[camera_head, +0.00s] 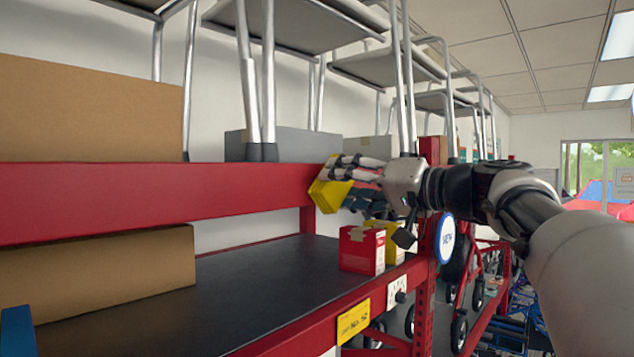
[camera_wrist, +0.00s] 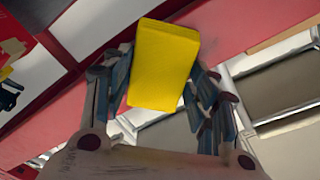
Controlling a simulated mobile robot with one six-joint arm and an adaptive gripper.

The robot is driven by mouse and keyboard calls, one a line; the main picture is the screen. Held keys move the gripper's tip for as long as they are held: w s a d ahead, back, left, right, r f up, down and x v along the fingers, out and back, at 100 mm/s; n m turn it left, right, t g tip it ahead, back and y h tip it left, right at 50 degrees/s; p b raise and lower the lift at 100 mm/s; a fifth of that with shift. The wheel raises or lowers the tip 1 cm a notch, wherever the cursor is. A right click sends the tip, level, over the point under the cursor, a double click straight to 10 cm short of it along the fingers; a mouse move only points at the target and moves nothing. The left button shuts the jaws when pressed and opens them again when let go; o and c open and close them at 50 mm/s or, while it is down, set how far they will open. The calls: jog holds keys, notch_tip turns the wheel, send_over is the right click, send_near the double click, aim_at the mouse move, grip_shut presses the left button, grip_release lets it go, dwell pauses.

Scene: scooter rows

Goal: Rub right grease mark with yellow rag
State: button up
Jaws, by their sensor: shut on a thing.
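My gripper (camera_head: 345,188) is shut on the yellow rag (camera_head: 328,192), which looks like a folded block. It is held in front of the red upper shelf beam (camera_head: 150,198), near the beam's right end. In the wrist view the yellow rag (camera_wrist: 163,65) sits between the fingers of my gripper (camera_wrist: 160,85), with the red beam (camera_wrist: 235,35) behind it. I cannot tell whether the rag touches the beam. No grease mark can be made out; the rag and gripper hide part of the beam.
A red box (camera_head: 362,250) and a yellow box (camera_head: 391,240) stand on the dark lower shelf (camera_head: 200,300) below my gripper. Cardboard boxes (camera_head: 90,110) fill the left. Chairs with metal legs (camera_head: 268,75) stand on top. A round sign (camera_head: 446,238) hangs by the right post.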

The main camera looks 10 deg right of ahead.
aim_at(352, 184)
jog(key=w+d, duration=0.1)
jog(key=w+d+p, duration=0.1)
jog(key=d, duration=0.1)
jog(key=shift+w+d, duration=0.3)
jog(key=shift+w, duration=0.05)
dwell(0.3)
jog(key=shift+s+a+f+b, duration=0.1)
jog(key=shift+s+a+b, duration=0.15)
jog(key=shift+a+b, duration=0.15)
jog(key=shift+s+a+b, duration=0.7)
jog(key=shift+a+b, duration=0.15)
jog(key=shift+a, duration=0.05)
jog(key=shift+s+a+b, duration=0.65)
jog(key=shift+a+b, duration=0.15)
jog(key=shift+a, duration=0.1)
jog(key=shift+s+a+b, duration=0.6)
jog(key=shift+s+a, duration=0.05)
jog(key=shift+a, duration=0.25)
jog(key=shift+s+a+b, duration=0.55)
jog(key=shift+s+a, duration=0.1)
jog(key=shift+a, duration=0.25)
jog(key=shift+s+a+b, duration=0.6)
jog(key=shift+s+a, duration=0.05)
jog(key=shift+a, duration=0.25)
jog(key=shift+d, duration=0.1)
jog(key=shift+b+v, duration=0.9)
jog(key=shift+v, duration=2.05)
